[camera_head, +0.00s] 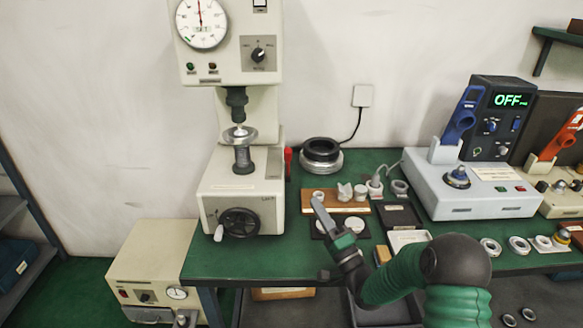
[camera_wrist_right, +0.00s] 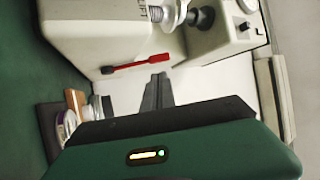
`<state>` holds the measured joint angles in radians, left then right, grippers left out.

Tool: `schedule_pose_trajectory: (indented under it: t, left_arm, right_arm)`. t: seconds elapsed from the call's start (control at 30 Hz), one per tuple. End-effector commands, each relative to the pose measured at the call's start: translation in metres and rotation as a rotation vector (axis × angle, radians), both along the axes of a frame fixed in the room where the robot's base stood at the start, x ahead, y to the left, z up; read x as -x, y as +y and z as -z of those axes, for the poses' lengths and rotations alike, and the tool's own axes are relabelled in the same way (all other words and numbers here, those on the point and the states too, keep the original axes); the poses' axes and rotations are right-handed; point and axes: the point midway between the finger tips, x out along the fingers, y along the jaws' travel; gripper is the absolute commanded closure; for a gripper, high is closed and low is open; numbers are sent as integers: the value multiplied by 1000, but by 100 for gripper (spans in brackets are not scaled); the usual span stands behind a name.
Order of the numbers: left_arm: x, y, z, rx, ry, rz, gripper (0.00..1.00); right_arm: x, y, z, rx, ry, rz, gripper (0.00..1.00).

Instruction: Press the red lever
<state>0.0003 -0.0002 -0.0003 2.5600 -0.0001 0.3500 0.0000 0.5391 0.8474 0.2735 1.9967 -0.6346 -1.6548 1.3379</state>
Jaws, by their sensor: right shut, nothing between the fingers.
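The red lever (camera_head: 288,163) is on the right side of the cream hardness tester (camera_head: 240,188), by the green bench. In the right wrist view the lever (camera_wrist_right: 125,65) lies along the side of the machine body, with a dark end and a red wider end. My right gripper (camera_head: 317,204) is shut and empty, in front of and to the right of the lever in the head view. In the right wrist view its fingertips (camera_wrist_right: 160,80) point towards the machine, apart from the lever in the picture. My left gripper is not in view.
A black and silver ring stack (camera_head: 321,155) stands behind the gripper. A wooden block with small parts (camera_head: 340,198) and dark trays (camera_head: 400,217) lie nearby. A blue-handled unit reading OFF (camera_head: 480,190) stands at the right. The tester's handwheel (camera_head: 239,223) faces front.

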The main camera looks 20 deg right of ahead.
Motion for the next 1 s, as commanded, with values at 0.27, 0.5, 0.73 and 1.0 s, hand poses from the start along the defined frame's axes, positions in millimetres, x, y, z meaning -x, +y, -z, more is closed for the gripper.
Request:
schedule_pose_trajectory:
  t: [0.27,0.5,0.73,1.0]
  left_arm:
    - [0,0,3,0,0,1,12]
    - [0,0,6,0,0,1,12]
    - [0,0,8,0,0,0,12]
    - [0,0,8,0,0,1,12]
  right_arm:
    - [-40,11,-21,2,-5,-1,100]
    - [-86,25,-44,2,-3,-2,100]
    - [-114,30,-58,1,-2,0,100]
    - [-119,31,-61,0,0,1,100]
